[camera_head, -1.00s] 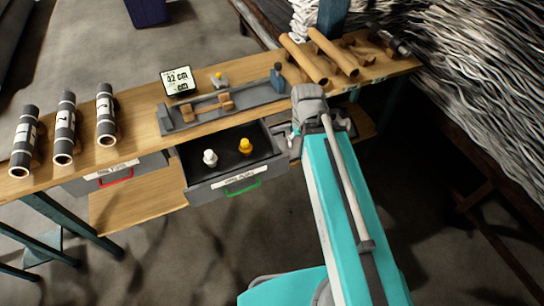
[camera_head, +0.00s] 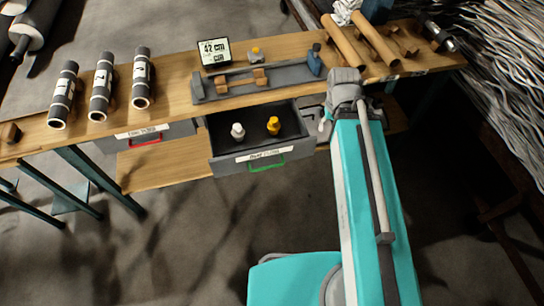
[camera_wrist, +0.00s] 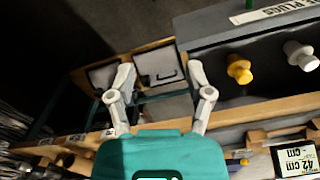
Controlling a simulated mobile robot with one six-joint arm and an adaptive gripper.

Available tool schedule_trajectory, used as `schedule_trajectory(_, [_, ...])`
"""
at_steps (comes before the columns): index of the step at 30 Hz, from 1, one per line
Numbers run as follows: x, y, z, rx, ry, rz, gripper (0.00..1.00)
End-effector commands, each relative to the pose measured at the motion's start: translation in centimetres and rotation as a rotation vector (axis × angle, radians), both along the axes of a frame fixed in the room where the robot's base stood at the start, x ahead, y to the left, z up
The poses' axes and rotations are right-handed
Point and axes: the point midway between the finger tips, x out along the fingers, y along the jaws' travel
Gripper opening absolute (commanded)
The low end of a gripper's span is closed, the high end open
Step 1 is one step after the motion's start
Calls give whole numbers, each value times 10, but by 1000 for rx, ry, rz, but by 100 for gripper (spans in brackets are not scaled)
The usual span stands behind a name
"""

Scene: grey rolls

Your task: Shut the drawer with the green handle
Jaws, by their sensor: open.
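The drawer (camera_head: 216,165) with the green handle (camera_head: 266,165) stands pulled out under the workbench. A white plug (camera_head: 237,131) and a yellow plug (camera_head: 273,125) stand inside it. In the wrist view the drawer's grey wall (camera_wrist: 205,28) is at upper right, with the yellow plug (camera_wrist: 238,68), white plug (camera_wrist: 301,55) and a sliver of green handle (camera_wrist: 249,4). My gripper (camera_wrist: 160,70) is open and empty, its fingers apart, left of the drawer in that view. In the head view my gripper is mostly hidden by my arm, right of the drawer.
A shut drawer with a red handle (camera_head: 146,141) is to the left. The bench (camera_head: 180,98) bears three dark rolls, a grey fixture (camera_head: 237,84), a 42 cm display (camera_head: 213,52) and brown tubes (camera_head: 374,40). Floor before the drawer is clear.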

Motion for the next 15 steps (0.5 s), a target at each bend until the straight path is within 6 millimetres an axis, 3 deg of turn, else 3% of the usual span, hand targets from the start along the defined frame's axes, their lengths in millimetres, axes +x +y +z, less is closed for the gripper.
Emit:
schedule_trajectory(1, [0, 0, 4, 0, 0, 0, 47])
schedule_trajectory(9, [0, 0, 33, -1, 0, 0, 0])
schedule_trajectory(15, [0, 0, 44, -1, 0, 0, 0])
